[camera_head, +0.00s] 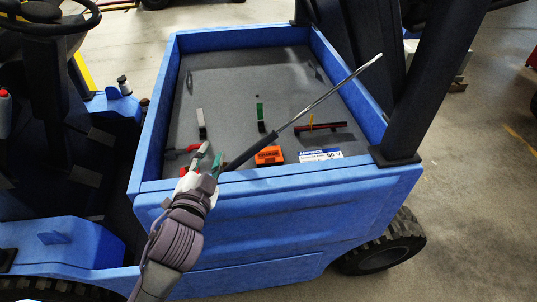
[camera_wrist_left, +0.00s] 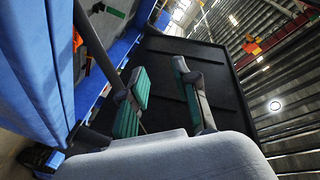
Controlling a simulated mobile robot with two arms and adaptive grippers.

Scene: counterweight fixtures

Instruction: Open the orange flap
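The orange flap (camera_head: 268,155), a small orange block-like part with dark print, sits in the grey bed near its front edge in the head view. My left gripper (camera_head: 209,160) is over the bed's front blue rim, to the left of the flap and apart from it. In the left wrist view, my left gripper (camera_wrist_left: 162,98) has its two green-padded fingers apart, with a dark panel seen between them. No held thing shows. My right gripper does not show.
A dark rod with a bright metal end (camera_head: 330,95) slants up across the bed, close to my left gripper. A white and blue label (camera_head: 320,155), a green-handled part (camera_head: 260,115) and a red bar (camera_head: 320,126) are nearby. A blue wall (camera_head: 235,185) edges the bed.

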